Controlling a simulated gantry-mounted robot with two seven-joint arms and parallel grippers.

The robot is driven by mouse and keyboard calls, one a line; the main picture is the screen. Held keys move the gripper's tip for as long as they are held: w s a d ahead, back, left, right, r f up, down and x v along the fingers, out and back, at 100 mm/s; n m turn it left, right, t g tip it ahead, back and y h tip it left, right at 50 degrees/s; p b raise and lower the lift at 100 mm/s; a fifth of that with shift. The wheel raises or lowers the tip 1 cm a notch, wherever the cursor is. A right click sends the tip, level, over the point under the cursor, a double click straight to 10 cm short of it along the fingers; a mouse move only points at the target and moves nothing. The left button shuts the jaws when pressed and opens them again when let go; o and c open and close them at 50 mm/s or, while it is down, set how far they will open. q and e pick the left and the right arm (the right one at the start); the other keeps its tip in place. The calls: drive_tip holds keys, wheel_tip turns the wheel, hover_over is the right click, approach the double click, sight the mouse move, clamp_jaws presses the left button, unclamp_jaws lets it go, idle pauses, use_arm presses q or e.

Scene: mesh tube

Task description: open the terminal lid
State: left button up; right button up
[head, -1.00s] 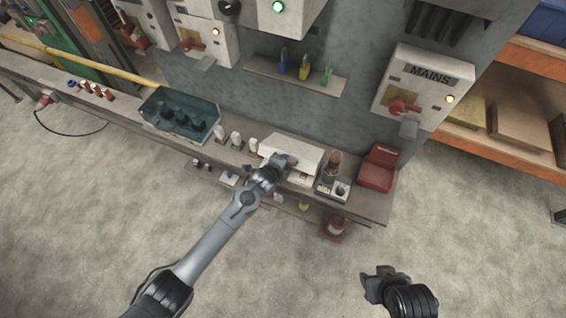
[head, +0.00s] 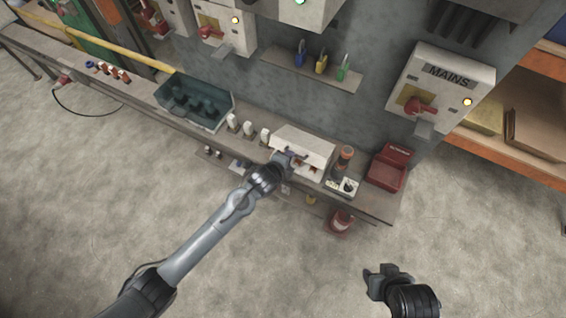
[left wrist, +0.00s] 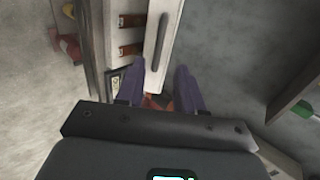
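The white terminal box (head: 302,146) sits on the bench ledge against the wall. Brown terminals show at its front, and also in the left wrist view (left wrist: 131,50). Beside them is a pale lid panel with a long grey handle (left wrist: 157,42); how far the lid stands open is unclear. My left gripper (head: 294,158) is at the box's front left. In the left wrist view its purple fingers (left wrist: 159,88) are apart, with the lid's near end and handle ahead between them. My right gripper (head: 386,272) hangs over the floor, away from the bench; its finger gap is unclear.
An orange-topped cylinder and a small meter (head: 342,186) stand right of the box, then a red case (head: 390,168). White pegs (head: 248,129) and a teal bin (head: 196,101) are left. A padlock shelf (head: 312,75) juts out above.

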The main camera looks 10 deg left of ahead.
use_arm(q)
drive_tip(key=v, duration=0.4)
drive_tip(key=shift+c, duration=0.5)
